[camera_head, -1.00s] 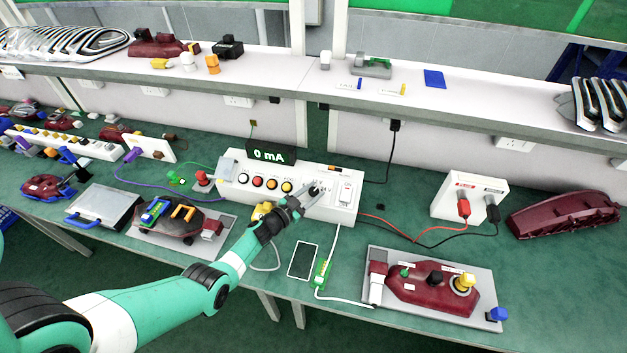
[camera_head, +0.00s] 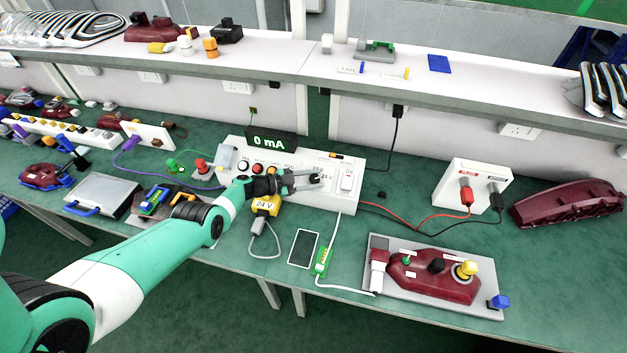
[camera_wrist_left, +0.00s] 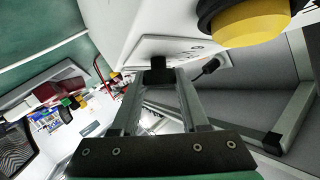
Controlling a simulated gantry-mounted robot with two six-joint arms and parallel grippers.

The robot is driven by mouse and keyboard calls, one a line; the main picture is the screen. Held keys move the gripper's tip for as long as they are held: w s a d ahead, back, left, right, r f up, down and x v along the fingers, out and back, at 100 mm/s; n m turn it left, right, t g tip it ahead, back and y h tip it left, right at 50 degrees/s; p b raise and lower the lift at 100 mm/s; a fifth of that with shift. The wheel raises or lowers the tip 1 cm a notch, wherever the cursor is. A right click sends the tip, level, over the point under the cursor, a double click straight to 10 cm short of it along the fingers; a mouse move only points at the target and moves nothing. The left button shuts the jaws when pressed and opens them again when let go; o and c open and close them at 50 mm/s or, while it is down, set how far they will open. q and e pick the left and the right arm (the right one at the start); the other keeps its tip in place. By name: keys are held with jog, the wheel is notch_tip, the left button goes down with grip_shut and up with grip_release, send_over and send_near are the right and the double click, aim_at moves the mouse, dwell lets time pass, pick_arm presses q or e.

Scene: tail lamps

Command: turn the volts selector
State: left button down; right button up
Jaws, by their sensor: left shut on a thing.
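The volts selector is a small black knob (camera_head: 317,177) on the right part of the white control box (camera_head: 306,161). My left gripper (camera_head: 319,180) reaches it from the left, fingers lying almost level. In the left wrist view my left gripper (camera_wrist_left: 158,80) is shut on the black knob (camera_wrist_left: 157,68), which sits between the fingertips. The selector's pointer and most of its markings are hidden or too small to read. The display (camera_head: 271,143) on the box reads 0 mA. My right gripper is not in view.
A white rocker switch (camera_head: 347,180) is just right of the knob. Round buttons sit to its left, partly behind my gripper. A phone-like device (camera_head: 304,248) and a lamp board (camera_head: 400,300) lie in front.

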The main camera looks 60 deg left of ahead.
pick_arm(q)
jog(key=shift+c, duration=2.1)
grip_release()
jog(key=shift+s+r+p, duration=0.2)
jog(key=shift+p, duration=0.15)
jog(key=d+p+v, duration=0.1)
jog(key=p+v, duration=0.6)
jog(key=v, duration=0.4)
jog(key=shift+a, duration=0.45)
